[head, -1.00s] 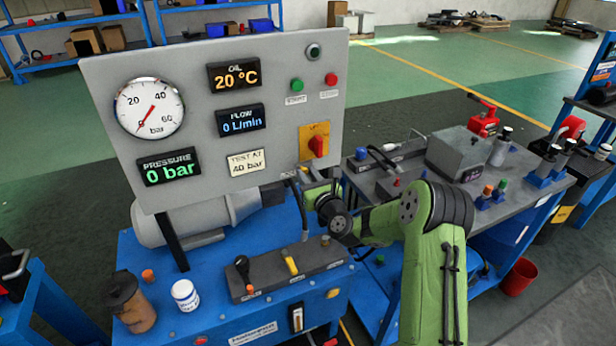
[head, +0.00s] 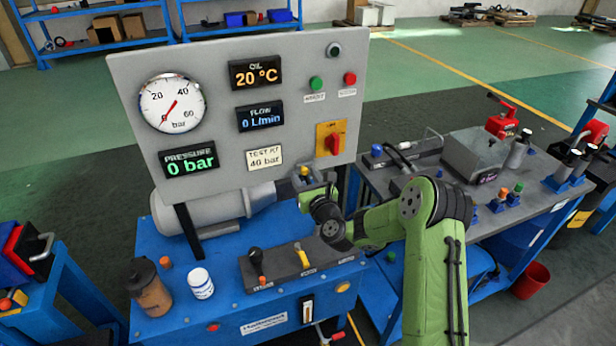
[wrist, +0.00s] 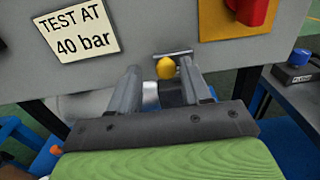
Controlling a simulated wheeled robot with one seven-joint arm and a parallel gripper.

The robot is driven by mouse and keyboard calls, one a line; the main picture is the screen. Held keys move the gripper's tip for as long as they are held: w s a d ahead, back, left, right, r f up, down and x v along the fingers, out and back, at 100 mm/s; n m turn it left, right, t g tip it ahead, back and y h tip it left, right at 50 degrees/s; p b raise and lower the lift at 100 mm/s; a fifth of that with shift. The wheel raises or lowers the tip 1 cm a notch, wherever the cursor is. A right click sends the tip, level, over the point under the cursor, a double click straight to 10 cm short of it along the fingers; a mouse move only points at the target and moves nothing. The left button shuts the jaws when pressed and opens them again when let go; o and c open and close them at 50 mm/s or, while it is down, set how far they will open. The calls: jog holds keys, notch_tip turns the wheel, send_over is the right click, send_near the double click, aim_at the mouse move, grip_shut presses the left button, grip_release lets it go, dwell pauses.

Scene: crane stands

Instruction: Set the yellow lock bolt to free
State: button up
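A round yellow knob, which looks like the yellow lock bolt (head: 305,171), sits at the lower edge of the grey panel, below the red rotary switch. In the wrist view the yellow knob (wrist: 166,68) is in front of a small metal bracket. My gripper (wrist: 160,72) is open, with its two fingers apart and the knob showing between the fingertips. I cannot tell whether either finger touches it. In the head view my gripper (head: 308,184) is at the panel's lower edge, partly hidden by my wrist. The bolt's shaft and any free marking are hidden.
The grey panel (head: 230,75) stands close behind the gripper, with a red switch (head: 334,144) above. Below, a block on the blue bench carries a black lever (head: 255,260) and a yellow lever (head: 302,257). A bottle (head: 150,287) and white jar (head: 201,283) stand left.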

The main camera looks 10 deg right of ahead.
jog(key=shift+d, duration=0.1)
jog(key=shift+s, duration=0.2)
jog(key=s+d+b, duration=0.3)
jog(key=s+b, duration=0.7)
jog(key=s, duration=0.5)
jog(key=shift+b, duration=0.35)
